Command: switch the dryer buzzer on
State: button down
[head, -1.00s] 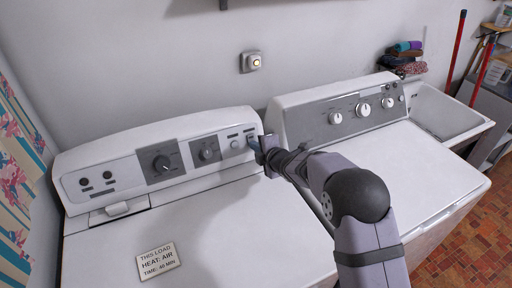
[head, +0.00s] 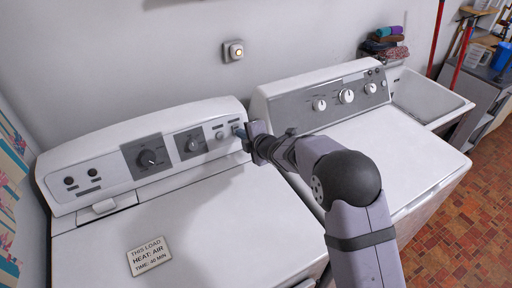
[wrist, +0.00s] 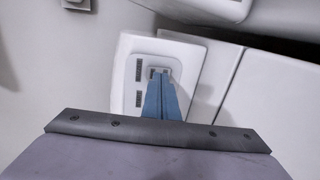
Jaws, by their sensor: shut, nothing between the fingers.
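The dryer (head: 200,215) is the white machine on the left, with a sloped control panel (head: 105,165) along its back. At the panel's right end is a small buzzer switch (wrist: 158,71) in a light plate, below a dark label in the head view. My gripper (head: 238,131) is at that end of the panel. In the wrist view its blue fingers (wrist: 160,98) are shut together and empty, with the tips at the switch. They cover part of it. I cannot tell whether they touch it or which way it is set.
A round button (head: 219,135) and two dark knobs (head: 192,145) (head: 148,158) sit left of the switch. A second machine (head: 345,120) stands close on the right.

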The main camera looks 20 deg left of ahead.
jog(key=f+b+v, duration=0.2)
jog(key=b+v, duration=0.2)
jog(key=v, duration=0.8)
jog(key=shift+s+d, duration=0.65)
jog(key=shift+f, duration=0.1)
